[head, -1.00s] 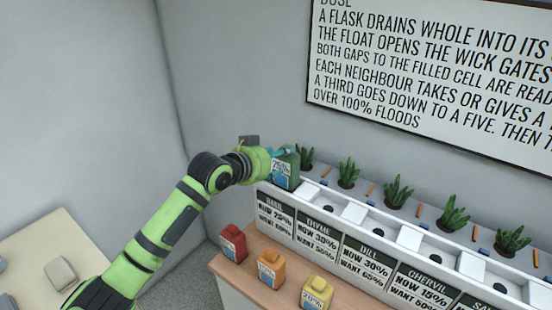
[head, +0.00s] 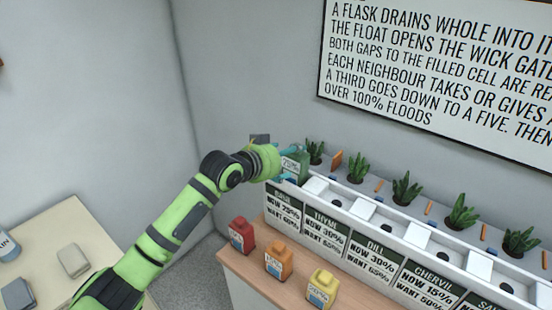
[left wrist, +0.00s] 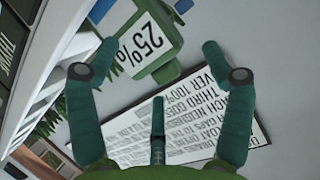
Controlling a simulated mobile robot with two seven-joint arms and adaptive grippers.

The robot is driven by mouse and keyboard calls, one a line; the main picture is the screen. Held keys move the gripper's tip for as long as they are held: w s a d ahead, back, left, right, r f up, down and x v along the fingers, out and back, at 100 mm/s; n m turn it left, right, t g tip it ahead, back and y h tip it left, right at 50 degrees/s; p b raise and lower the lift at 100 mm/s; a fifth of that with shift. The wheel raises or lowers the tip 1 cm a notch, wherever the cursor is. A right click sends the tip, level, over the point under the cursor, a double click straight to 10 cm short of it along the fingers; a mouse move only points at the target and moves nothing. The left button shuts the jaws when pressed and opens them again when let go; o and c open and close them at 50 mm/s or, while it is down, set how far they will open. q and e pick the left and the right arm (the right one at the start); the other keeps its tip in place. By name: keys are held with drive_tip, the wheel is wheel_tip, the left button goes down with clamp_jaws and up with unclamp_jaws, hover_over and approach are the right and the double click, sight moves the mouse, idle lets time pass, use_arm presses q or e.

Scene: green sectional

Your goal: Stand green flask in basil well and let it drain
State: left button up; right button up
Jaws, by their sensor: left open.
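The green flask (head: 299,162), with a white percent label, stands at the basil cell (head: 285,199), the leftmost of the white planter row. Its base is hidden by the planter's front wall and my gripper. My left gripper (head: 284,164) is open just left of the flask, its teal fingers spread. In the left wrist view the flask (left wrist: 172,68) reads 25% and lies beyond the open fingertips (left wrist: 160,52), with a gap to each finger. I cannot tell the liquid level inside. My right gripper is out of view.
Red (head: 241,235), orange (head: 279,260) and yellow (head: 321,289) flasks stand on the wooden ledge before the planter. Plants (head: 357,167) line the back. An orange tab (head: 336,160) stands raised right of the flask. A side table (head: 45,240) is at left.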

use_arm(q)
drive_tip(key=b+v, duration=0.2)
drive_tip(key=v, duration=1)
drive_tip(key=shift+b, duration=0.35)
